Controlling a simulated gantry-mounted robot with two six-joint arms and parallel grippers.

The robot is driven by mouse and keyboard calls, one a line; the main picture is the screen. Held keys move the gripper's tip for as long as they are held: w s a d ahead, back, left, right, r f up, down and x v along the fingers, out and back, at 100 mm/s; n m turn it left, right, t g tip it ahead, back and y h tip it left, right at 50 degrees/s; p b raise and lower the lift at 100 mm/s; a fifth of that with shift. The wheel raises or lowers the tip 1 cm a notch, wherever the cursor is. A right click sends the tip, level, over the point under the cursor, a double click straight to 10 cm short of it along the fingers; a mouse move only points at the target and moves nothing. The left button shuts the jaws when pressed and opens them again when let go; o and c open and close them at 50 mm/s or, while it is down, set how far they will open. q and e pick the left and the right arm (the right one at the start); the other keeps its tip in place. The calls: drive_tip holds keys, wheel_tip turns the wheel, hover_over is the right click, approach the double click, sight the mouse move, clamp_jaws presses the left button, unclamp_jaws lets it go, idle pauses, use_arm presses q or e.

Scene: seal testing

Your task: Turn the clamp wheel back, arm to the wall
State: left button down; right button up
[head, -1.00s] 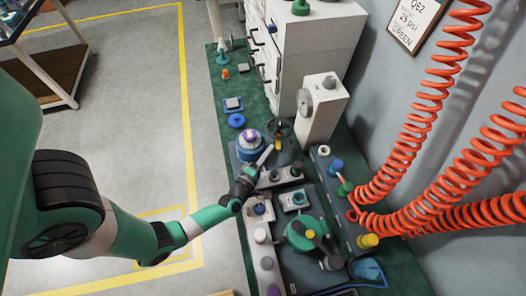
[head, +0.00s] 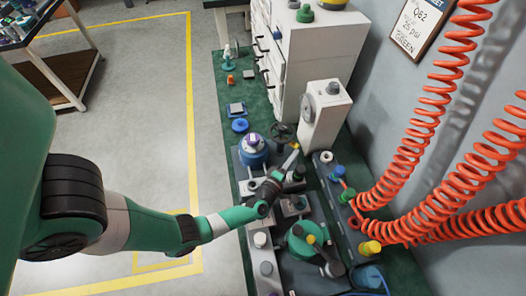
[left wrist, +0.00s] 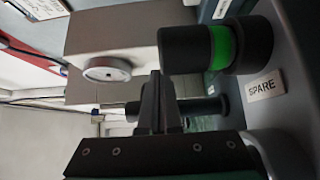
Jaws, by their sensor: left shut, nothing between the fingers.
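The dark clamp wheel (head: 282,133) stands beside a blue round fixture (head: 254,150) on the bench, in front of the white upright housing. A small yellow tip (head: 296,146) shows to the lower right of the wheel, on its wall side. My left gripper (head: 294,156) is shut and empty, with its fingertips close to that yellow tip; whether they touch it I cannot tell. In the left wrist view the shut fingers (left wrist: 158,105) point ahead beside a dark horizontal rod (left wrist: 202,107). The wheel's hub is partly hidden. My right gripper is not in view.
The white upright housing (head: 324,115) stands just behind the wheel. A black cylinder with a green band (left wrist: 215,48) sits close to the fingers, near a SPARE label (left wrist: 265,86). Orange coiled hoses (head: 410,150) hang along the wall at right. The floor at left is open.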

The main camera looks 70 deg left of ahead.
use_arm(q)
drive_tip(key=shift+w+a, duration=0.1)
drive_tip(key=shift+w, duration=0.45)
idle(0.4)
